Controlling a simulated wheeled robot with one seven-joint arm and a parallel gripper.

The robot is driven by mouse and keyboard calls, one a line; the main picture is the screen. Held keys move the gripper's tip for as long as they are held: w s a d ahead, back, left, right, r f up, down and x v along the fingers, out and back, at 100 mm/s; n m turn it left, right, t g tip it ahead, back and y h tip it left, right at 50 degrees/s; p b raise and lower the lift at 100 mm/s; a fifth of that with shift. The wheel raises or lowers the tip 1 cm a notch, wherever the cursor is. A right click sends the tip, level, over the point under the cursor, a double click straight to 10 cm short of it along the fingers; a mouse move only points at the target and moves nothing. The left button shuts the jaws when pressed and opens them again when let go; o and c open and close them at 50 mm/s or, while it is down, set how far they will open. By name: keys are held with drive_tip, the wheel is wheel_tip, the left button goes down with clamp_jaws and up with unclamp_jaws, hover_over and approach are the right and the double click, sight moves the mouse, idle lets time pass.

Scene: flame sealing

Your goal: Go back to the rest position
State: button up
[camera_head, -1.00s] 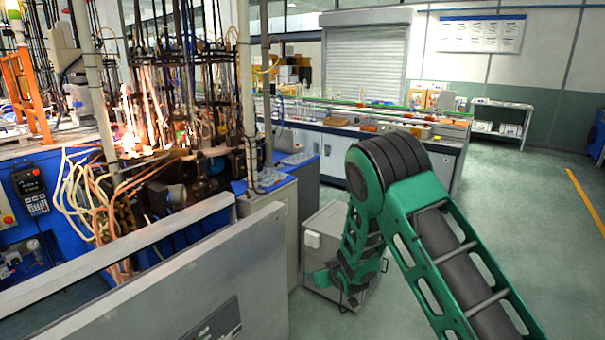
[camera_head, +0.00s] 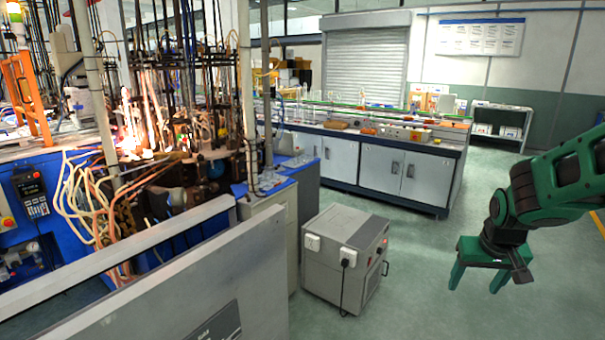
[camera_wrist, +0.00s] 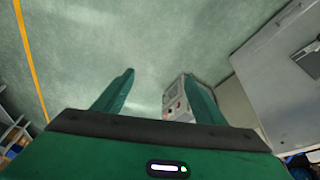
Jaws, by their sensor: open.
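My gripper (camera_head: 476,280) is at the right of the head view. It hangs over the open floor, to the right of the grey box unit, with its fingers pointing down. The upper part of my arm runs out of the head view at the right edge.
A grey box unit (camera_head: 340,262) with a cable stands on the floor at centre. The flame machine (camera_head: 150,150) and a grey panel (camera_head: 190,285) fill the left. A lab bench (camera_head: 385,170) is behind. The floor at right is clear.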

drive_tip(key=s+r+m+g, duration=0.2)
drive_tip(key=s, duration=1.1)
drive_tip(key=s+r+m+g+y, duration=0.1)
drive_tip(key=s+r, duration=0.1)
drive_tip(key=s, duration=1)
drive_tip(key=shift+s+d+m+g+y, duration=0.3)
drive_tip(key=shift+s+d+m+g, duration=0.05)
drive_tip(key=shift+d+m+g, duration=0.05)
drive_tip(key=shift+r, duration=0.1)
drive_tip(key=shift+w+f, duration=0.25)
drive_tip(key=shift+w, duration=0.4)
drive_tip(key=shift+a, duration=0.1)
